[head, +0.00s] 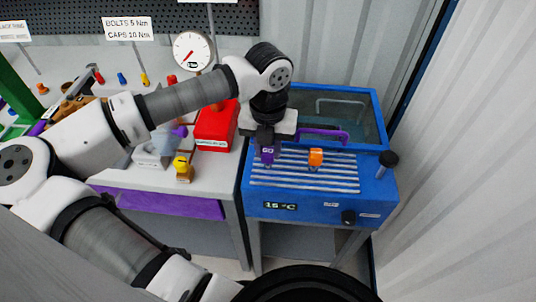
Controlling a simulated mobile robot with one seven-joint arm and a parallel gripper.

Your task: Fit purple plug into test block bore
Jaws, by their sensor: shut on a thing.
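My gripper (268,140) points down over the slatted front top of the blue bath. It is shut on a small purple piece (268,156) with light lettering. I cannot tell whether this is the plug, or whether its lower end touches the slats. Another purple bit (180,130) shows on the grey bench to the left. It is next to a pale grey block (149,156), which may be the test block. No bore can be made out at this size.
An orange piece (315,157) stands on the slats right of my gripper. The blue bath (290,207) has a purple handle (322,132) and a black knob (388,160).

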